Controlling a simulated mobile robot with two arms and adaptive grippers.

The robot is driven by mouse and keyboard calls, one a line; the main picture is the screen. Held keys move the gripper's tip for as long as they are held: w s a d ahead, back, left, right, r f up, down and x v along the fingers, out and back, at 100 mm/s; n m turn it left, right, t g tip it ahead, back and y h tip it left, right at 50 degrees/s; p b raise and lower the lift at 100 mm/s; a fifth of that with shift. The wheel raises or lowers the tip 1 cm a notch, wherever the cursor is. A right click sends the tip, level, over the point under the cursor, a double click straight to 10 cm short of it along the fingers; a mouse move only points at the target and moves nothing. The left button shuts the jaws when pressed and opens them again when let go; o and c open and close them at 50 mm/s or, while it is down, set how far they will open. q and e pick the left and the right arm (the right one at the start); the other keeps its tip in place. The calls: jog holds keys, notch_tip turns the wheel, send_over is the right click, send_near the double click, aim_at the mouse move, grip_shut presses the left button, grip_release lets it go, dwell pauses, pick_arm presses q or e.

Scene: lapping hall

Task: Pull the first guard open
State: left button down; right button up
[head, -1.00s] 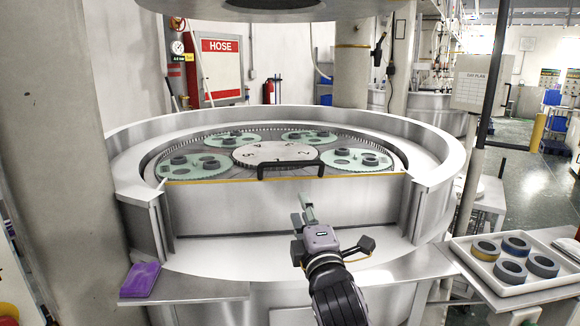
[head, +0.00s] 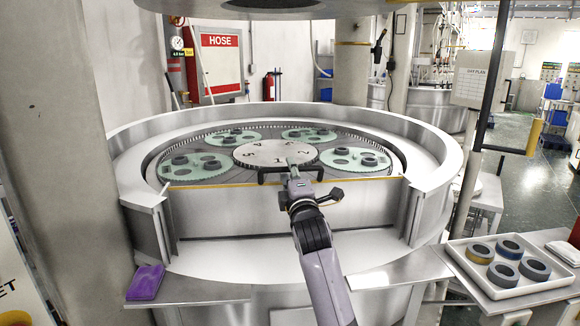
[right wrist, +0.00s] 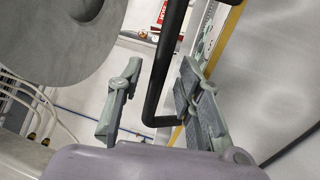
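The guard (head: 370,205) is a steel panel with a yellow top edge across the front of the round machine. It stands upright, closing the gap in the rim. Its black bar handle (head: 265,174) is at the top middle. My right gripper (head: 291,162) is at the handle and hides part of it. In the right wrist view the right gripper (right wrist: 160,75) is open, with the handle (right wrist: 162,70) between its fingers, nearer the right finger. Grip contact is not clear. My left gripper is not in view.
Behind the guard lie a numbered centre disc (head: 270,152) and green carriers (head: 350,158) with dark rings. A purple item (head: 145,282) lies on the left ledge. A white tray (head: 505,292) with several rings is at right. A concrete pillar (head: 60,130) stands at left.

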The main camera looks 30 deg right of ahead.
jog(key=shift+w+d+r, duration=0.15)
jog(key=shift+w+d, duration=0.1)
jog(key=shift+w, duration=0.35)
jog(key=shift+c, duration=0.2)
grip_shut()
dwell(0.4)
